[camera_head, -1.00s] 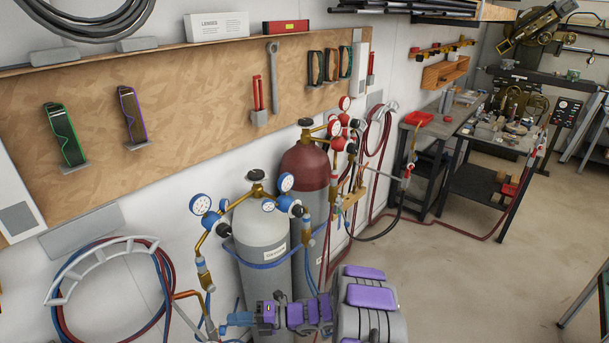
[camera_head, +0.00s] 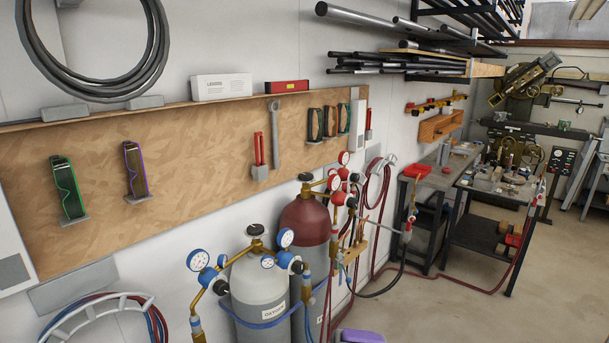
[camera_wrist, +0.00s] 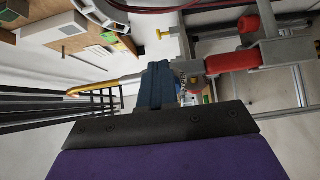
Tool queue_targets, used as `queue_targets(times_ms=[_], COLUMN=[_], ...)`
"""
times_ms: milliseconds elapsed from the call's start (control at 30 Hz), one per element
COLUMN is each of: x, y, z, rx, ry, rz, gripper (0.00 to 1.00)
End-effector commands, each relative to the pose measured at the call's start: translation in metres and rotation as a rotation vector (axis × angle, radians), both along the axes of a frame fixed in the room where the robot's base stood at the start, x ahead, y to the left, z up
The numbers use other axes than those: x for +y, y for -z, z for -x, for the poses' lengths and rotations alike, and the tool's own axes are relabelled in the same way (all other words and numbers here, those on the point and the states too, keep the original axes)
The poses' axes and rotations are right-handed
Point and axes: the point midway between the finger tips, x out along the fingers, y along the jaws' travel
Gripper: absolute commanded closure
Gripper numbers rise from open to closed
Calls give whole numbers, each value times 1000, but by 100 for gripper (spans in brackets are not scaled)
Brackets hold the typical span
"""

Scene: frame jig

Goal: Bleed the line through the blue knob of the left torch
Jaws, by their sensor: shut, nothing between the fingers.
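In the wrist view my gripper (camera_wrist: 160,85) shows as two dark blue fingers, shut with nothing between them. A gold-coloured tube (camera_wrist: 100,83) runs in from the left behind the fingertips. I cannot tell whether it belongs to the left torch. No blue knob can be made out there; the fingers cover what lies behind them. In the head view only a purple part of my arm (camera_head: 358,336) shows at the bottom edge. Blue-and-brass regulator parts (camera_head: 209,276) sit by the grey cylinder (camera_head: 260,288). The left torch cannot be made out in that view.
A maroon cylinder (camera_head: 305,217) stands behind the grey one, with red-faced gauges. A hose rack (camera_head: 95,312) hangs at lower left. Open floor (camera_head: 465,290) lies at right.

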Motion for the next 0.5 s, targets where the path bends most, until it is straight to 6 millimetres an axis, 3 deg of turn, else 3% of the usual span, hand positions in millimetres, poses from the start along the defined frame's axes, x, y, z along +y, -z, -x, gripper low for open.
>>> queue_targets(times_ms=[500], x=[0], y=[3], z=[5], rx=[-1], ry=[-1], rz=[1], gripper=[100])
